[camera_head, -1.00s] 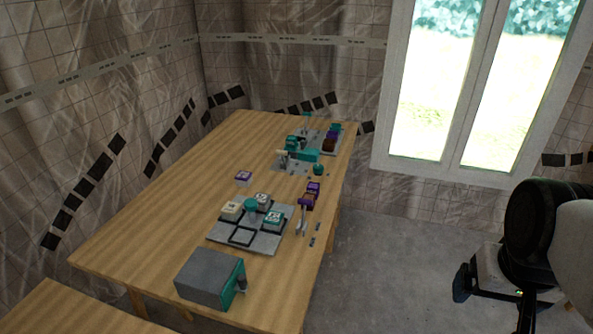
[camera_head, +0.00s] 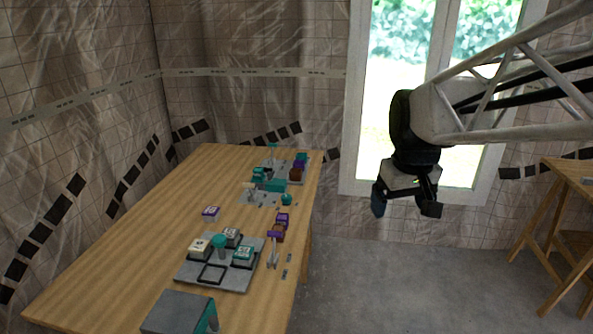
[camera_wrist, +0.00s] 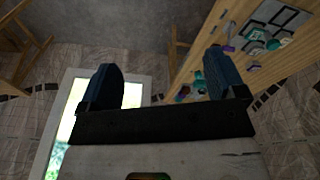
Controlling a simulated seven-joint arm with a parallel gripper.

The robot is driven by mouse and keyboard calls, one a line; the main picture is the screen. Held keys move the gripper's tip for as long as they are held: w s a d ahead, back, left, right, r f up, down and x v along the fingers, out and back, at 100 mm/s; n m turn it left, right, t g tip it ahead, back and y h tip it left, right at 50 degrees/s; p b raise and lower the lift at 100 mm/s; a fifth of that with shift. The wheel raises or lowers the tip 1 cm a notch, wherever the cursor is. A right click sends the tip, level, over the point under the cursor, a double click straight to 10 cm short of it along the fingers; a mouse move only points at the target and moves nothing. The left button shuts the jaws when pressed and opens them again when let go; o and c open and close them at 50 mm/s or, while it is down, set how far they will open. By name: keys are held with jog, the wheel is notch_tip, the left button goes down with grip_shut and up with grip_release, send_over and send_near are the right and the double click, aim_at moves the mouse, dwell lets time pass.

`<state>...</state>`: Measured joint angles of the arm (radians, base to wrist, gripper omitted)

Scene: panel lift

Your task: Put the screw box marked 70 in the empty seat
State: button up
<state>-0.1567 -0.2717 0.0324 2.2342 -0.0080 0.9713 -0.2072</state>
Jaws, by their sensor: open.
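A grey tray (camera_head: 190,276) on the wooden table has a teal knob (camera_head: 219,243) at its middle. Three seats hold boxes: a cream-topped box (camera_head: 199,247), a white-topped box (camera_head: 232,235) and a teal box (camera_head: 243,254). The front seat (camera_head: 212,274) is empty. A purple box with a pale marked top (camera_head: 210,213) stands alone on the table behind the tray. The box numbers are too small to read. My gripper (camera_head: 404,207) is open and empty in the air, right of the table and apart from everything. Its spread fingers show in the wrist view (camera_wrist: 165,82).
A grey block with a teal side (camera_head: 177,312) stands at the table's near end. Purple and brown pieces (camera_head: 279,228) and a small upright tool (camera_head: 272,251) are right of the tray. Teal fixtures (camera_head: 272,182) fill the far end. The table's left side is clear.

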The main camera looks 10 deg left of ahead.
jog(key=w+a+n, duration=0.3)
jog(key=w+a, duration=0.8)
jog(key=w, duration=0.3)
jog(key=n+g, duration=0.2)
jog(key=n, duration=0.9)
send_over(211, 210)
jog(key=d, duration=0.1)
notch_tip(211, 210, down, 28)
jog(key=shift+r, duration=0.15)
jog(key=shift+a+f, duration=0.4)
jog(key=shift+a, duration=0.1)
jog(key=shift+f, duration=1.3)
jog(key=shift+f, duration=0.1)
